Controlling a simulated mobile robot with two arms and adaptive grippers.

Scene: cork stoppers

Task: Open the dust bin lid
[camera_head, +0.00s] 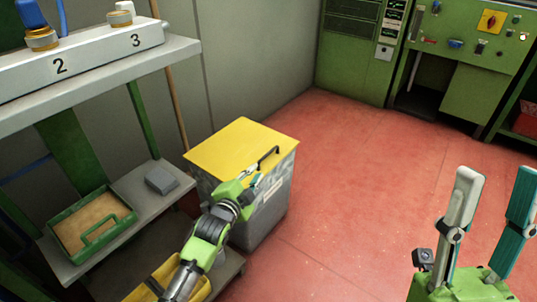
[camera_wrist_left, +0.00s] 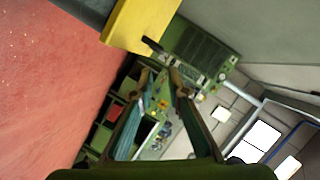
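The grey dust bin (camera_head: 266,213) stands on the red floor, its flat yellow lid (camera_head: 226,148) lying shut on top. A black bar handle (camera_head: 268,157) is on the lid's right side. My left gripper (camera_head: 251,180) is at the lid's front right, close to the handle. In the left wrist view my left gripper (camera_wrist_left: 162,76) has its fingertips apart with nothing between them. The handle (camera_wrist_left: 154,45) and yellow lid (camera_wrist_left: 143,24) show just beyond the tips; contact cannot be told. My right gripper (camera_head: 493,190) is open and empty at the lower right, away from the bin.
Left of the bin are shelves (camera_head: 120,207) with a green tray (camera_head: 68,246) of cork-coloured material and a small grey box (camera_head: 161,181). A yellow container (camera_head: 165,280) is low down by my left arm. Green machines (camera_head: 352,50) stand behind. The red floor (camera_head: 350,190) right of the bin is clear.

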